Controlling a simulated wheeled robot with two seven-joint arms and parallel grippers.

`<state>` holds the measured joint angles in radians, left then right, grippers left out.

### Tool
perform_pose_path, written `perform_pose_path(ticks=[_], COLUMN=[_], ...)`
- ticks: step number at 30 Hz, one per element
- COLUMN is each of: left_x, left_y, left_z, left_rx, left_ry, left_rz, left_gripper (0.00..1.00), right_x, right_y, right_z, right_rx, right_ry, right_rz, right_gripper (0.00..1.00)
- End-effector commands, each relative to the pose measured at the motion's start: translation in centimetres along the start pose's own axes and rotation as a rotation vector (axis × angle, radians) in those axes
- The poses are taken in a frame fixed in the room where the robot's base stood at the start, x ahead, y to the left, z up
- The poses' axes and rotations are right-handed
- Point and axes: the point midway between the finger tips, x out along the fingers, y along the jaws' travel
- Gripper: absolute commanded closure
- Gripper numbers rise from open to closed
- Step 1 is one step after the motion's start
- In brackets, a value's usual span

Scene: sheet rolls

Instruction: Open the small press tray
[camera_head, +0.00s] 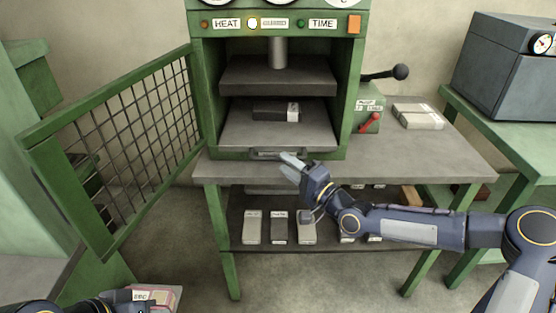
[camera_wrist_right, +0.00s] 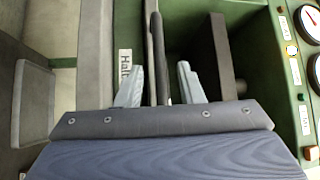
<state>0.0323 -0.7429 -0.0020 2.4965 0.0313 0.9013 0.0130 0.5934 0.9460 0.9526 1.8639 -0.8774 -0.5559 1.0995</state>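The small press tray (camera_head: 240,134) is a flat grey plate in the lower opening of the green press, with a dark block with a white label (camera_head: 276,111) on it. Its handle (camera_head: 265,154) is a bar along the front edge. My right gripper (camera_head: 290,163) is at the right end of this handle. In the right wrist view its two fingers (camera_wrist_right: 158,88) are apart, with a dark bar (camera_wrist_right: 155,45) running between them. My left gripper is mostly cut off at the bottom left of the head view, by a pink and white packet (camera_head: 155,295); whether it holds it is unclear.
The press's mesh door (camera_head: 125,130) stands swung open to the left. Several labelled blocks lie on the lower shelf (camera_head: 265,205).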

Motion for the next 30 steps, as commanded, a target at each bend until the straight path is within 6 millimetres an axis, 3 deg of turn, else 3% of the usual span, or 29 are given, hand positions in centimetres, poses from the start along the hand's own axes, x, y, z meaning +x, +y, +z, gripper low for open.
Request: perform_pose_path(ticks=[7, 18, 26, 30], left_x=[0.0, 0.0, 0.0, 0.0], left_y=[0.0, 0.0, 0.0, 0.0], left_z=[0.0, 0.0, 0.0, 0.0], left_rx=[0.0, 0.0, 0.0, 0.0], left_ry=[0.0, 0.0, 0.0, 0.0], left_rz=[0.0, 0.0, 0.0, 0.0], left_gripper=[1.0, 1.0, 1.0, 1.0], right_x=[3.4, 4.1, 4.1, 4.1], right_y=[0.0, 0.1, 0.1, 0.1], right_z=[0.1, 0.0, 0.0, 0.0], right_rx=[-0.002, -0.001, -0.002, -0.002], right_ry=[-0.001, 0.0, 0.0, 0.0], right_rz=[0.001, 0.003, 0.003, 0.003], right_gripper=[0.66, 0.66, 0.98, 1.0])
